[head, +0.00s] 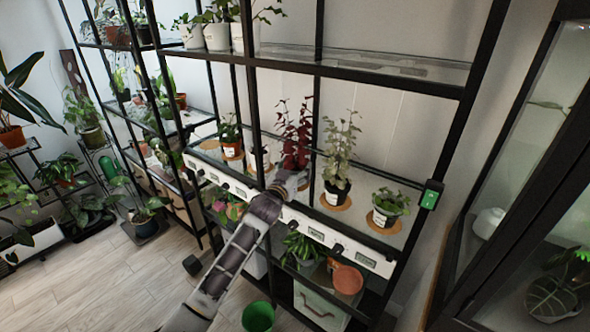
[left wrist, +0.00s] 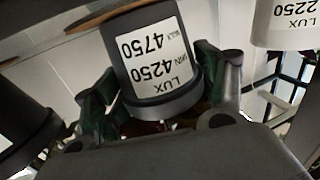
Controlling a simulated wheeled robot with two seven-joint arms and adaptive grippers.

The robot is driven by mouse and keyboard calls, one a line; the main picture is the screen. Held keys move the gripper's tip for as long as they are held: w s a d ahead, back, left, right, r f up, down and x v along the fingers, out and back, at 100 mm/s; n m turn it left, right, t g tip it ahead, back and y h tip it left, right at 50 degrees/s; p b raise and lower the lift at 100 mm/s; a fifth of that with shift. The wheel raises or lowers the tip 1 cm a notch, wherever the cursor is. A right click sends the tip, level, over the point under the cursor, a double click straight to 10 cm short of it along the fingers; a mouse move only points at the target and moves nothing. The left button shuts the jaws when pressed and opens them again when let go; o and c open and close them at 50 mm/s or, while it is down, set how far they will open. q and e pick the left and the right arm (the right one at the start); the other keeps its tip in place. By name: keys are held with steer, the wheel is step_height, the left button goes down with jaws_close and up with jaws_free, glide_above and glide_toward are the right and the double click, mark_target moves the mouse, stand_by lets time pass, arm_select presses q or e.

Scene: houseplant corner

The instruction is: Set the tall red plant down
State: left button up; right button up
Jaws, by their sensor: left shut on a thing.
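The tall red plant (head: 294,132) stands upright over the lit middle shelf in the head view, its dark red leaves rising above my left gripper (head: 288,182). My arm hides its pot there. In the left wrist view, which is upside down, the dark grey pot (left wrist: 158,22) carries a white label reading LUX, 4250 and 4750. My left gripper's fingers (left wrist: 160,98) are shut on it from both sides. A brown round mat edge (left wrist: 92,18) shows close to the pot's base; I cannot tell whether they touch. My right gripper is not in view.
A tall pale-leaved plant (head: 340,150) in a dark pot stands close to the right, then a low green plant (head: 389,203), both on round brown mats. A potted plant (head: 229,133) stands to the left. Black uprights and the upper shelf (head: 370,63) bound the space.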

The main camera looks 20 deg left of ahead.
arm_select(q)
steer(key=shift+f, duration=0.1)
steer(key=o, duration=1.1)
steer(key=shift+s, duration=0.1)
steer(key=s+a, duration=0.1)
steer(key=s, duration=1)
steer(key=shift+s, duration=0.4)
